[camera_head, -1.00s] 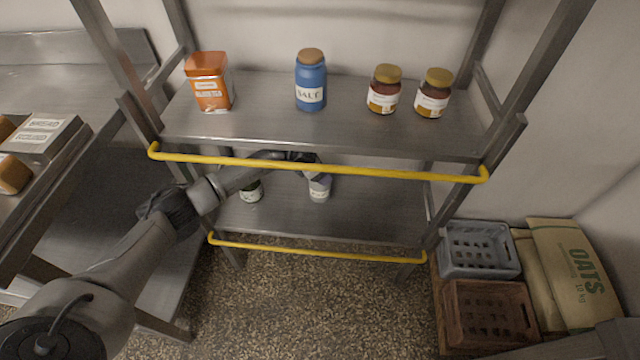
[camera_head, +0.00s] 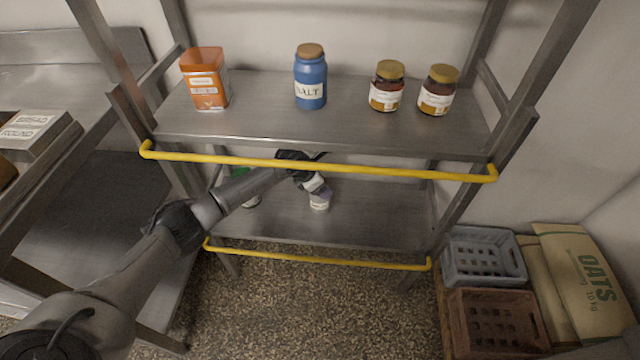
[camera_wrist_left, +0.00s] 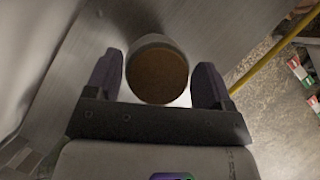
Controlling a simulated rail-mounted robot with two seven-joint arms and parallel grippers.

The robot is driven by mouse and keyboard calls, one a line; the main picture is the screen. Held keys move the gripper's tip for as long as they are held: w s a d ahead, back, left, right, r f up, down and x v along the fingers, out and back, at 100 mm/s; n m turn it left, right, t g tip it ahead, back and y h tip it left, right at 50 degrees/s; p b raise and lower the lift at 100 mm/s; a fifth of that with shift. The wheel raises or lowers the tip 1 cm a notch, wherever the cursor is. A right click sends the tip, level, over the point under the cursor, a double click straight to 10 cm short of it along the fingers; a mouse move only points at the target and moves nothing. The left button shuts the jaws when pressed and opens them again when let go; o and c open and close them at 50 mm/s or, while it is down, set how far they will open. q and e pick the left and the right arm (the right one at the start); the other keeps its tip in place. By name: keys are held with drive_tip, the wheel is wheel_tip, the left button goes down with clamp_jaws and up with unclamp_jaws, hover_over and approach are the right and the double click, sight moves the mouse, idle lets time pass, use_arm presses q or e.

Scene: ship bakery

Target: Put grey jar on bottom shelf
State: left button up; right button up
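The grey jar (camera_head: 319,206) stands upright on the bottom shelf (camera_head: 370,215), right of its middle-left part. Its upper part is hidden behind my left gripper (camera_head: 318,188), which reaches in under the yellow rail of the upper shelf. The left wrist view shows the jar's round brown lid (camera_wrist_left: 157,76) between the two fingers of the left gripper (camera_wrist_left: 160,82). The fingers are spread, one on each side, very close to the jar; whether they touch it is unclear. My right gripper is not in view.
A green-lidded jar (camera_head: 251,201) stands left on the bottom shelf, partly behind my arm. Yellow rails (camera_head: 320,167) edge both shelves. The upper shelf holds an orange tin (camera_head: 205,82), a blue salt jar (camera_head: 310,80) and two gold-lidded jars (camera_head: 386,88). Crates (camera_head: 484,257) stand at right.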

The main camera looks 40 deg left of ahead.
use_arm(q)
drive_tip(key=o, duration=0.3)
drive_tip(key=shift+o, duration=0.2)
drive_tip(key=shift+r, duration=0.1)
